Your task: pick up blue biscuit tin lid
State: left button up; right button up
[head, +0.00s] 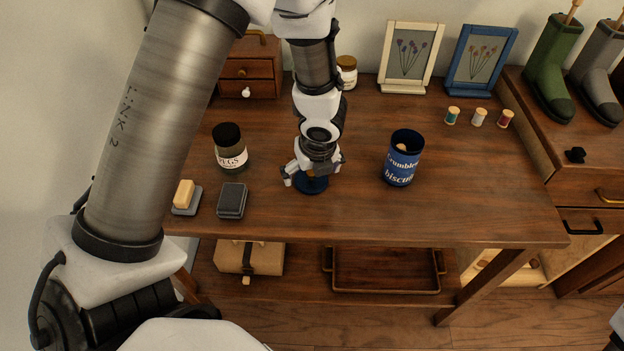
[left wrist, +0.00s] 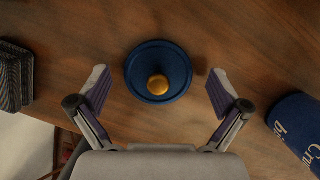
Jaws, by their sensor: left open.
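The blue biscuit tin lid (left wrist: 143,62) lies flat on the wooden table, round and dark blue with a gold knob (left wrist: 158,85) on top. In the head view the lid (head: 311,186) is mostly hidden under my left gripper (head: 313,178). In the left wrist view my left gripper (left wrist: 158,88) is open, with one finger on each side of the lid and a gap to both. The open blue biscuit tin (head: 402,160) stands upright to the right of the gripper, and part of it shows in the left wrist view (left wrist: 296,126).
Picture frames (head: 409,53) and thread spools (head: 479,117) stand behind to the right. The table front right is clear.

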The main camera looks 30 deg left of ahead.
pick_arm(q)
jog(key=shift+s+r, duration=0.1)
jog(key=shift+r, duration=0.1)
jog(key=shift+c, duration=1.3)
jog(key=c, duration=1)
jog(key=shift+s+r, duration=0.1)
jog(key=shift+s, duration=0.05)
jog(key=c, duration=0.4)
jog(key=shift+d, duration=0.1)
grip_shut()
jog(key=shift+s, duration=0.1)
